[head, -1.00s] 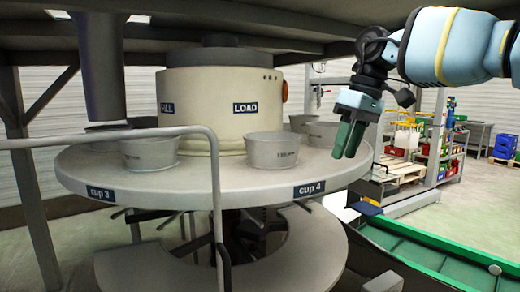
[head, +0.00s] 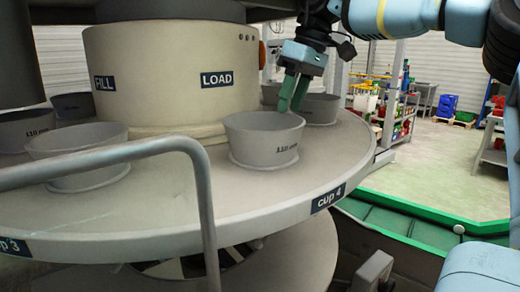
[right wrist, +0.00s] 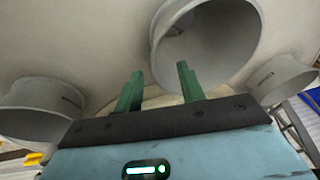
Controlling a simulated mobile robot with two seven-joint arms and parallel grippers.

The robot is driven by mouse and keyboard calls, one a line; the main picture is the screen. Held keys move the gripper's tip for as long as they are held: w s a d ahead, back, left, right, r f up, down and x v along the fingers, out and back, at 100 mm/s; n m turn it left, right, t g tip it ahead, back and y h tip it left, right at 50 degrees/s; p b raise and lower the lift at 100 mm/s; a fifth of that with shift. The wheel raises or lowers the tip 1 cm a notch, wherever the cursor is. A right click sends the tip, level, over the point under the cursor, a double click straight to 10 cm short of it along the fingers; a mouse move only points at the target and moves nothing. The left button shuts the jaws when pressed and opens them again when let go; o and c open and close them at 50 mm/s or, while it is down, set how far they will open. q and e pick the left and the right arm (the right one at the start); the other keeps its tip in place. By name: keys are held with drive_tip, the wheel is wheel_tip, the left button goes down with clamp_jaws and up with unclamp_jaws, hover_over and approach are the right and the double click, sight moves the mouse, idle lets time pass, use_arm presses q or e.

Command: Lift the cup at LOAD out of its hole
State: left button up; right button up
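The grey cup (head: 262,143) at the LOAD label (head: 216,79) sits upright in the round turntable (head: 352,160), above the "cup 4" plate. Its open mouth shows in the right wrist view (right wrist: 235,25). My right gripper (head: 292,108) points down at the cup's back right rim, with its green fingertips close to the rim. In the right wrist view the two fingers (right wrist: 160,72) stand apart with nothing between them, and one overlaps the cup's mouth. I cannot tell whether they touch the cup. My left gripper is not in view.
Other grey cups sit on the turntable, one at front left (head: 78,160) and one at back right (head: 320,108). A grey rail (head: 150,147) curves across the front left. The cream drum (head: 170,75) stands behind the cup. A green-edged conveyor (head: 420,210) lies right.

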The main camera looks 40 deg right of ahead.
sight(281, 128)
drive_tip(key=shift+a+f, duration=0.1)
drive_tip(key=shift+f, duration=0.6)
drive_tip(key=shift+w+d+p+x, duration=0.15)
drive_tip(key=shift+w+p+x, duration=0.05)
drive_tip(key=shift+x, duration=1.1)
drive_tip(key=shift+w+d+p+x, duration=0.1)
drive_tip(key=shift+w+p+x, duration=0.1)
drive_tip(key=shift+x, duration=1.15)
drive_tip(key=shift+c, duration=0.3)
drive_tip(key=shift+s+r, duration=0.1)
clamp_jaws()
